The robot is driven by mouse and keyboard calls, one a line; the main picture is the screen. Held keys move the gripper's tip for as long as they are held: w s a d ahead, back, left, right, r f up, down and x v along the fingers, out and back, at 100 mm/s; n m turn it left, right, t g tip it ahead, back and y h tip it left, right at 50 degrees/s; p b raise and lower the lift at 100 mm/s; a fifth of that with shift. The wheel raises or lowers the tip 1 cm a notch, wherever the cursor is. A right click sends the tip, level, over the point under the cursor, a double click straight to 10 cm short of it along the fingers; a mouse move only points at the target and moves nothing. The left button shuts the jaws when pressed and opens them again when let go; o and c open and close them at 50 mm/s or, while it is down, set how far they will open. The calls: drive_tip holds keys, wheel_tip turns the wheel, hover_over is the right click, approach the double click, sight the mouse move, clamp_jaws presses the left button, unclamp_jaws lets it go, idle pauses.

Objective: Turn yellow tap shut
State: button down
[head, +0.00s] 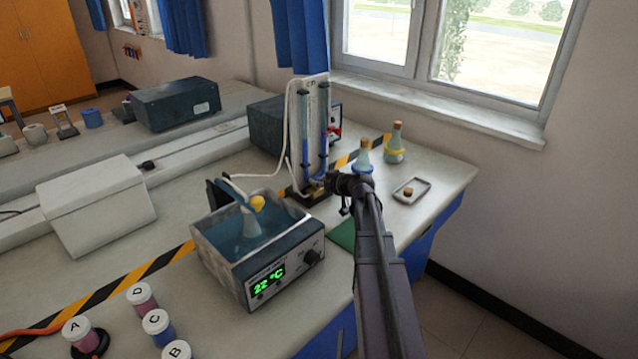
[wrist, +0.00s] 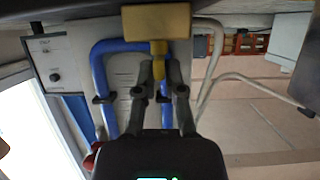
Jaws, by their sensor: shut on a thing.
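The yellow tap shows in the wrist view as a yellow block with a narrow stem or handle (wrist: 158,66) pointing toward me. My gripper (wrist: 159,78) has a finger on each side of that narrow part and is shut on it. In the head view the tap (head: 316,188) is a small yellowish piece low on the glass-tube stand, just left of my gripper (head: 334,184), and is partly hidden by it. The stand (head: 316,135) carries upright tubes with blue liquid. In the wrist view a blue-filled tube (wrist: 98,75) bends beside the tap.
A water bath (head: 285,262) with a flask stands in front and left of the stand. Two corked flasks (head: 395,150) and a small tray (head: 425,187) are to the right. Pale hoses (head: 290,110) run by the stand. Labelled jars (head: 158,325) stand at front left.

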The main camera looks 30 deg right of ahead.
drive_tip(key=c, duration=0.7)
unclamp_jaws()
drive_tip(key=shift+c, duration=0.2)
drive_tip(key=shift+w+d+n+y, duration=0.1)
drive_tip(key=shift+w+n+y, duration=0.05)
drive_tip(key=shift+n+y, duration=0.3)
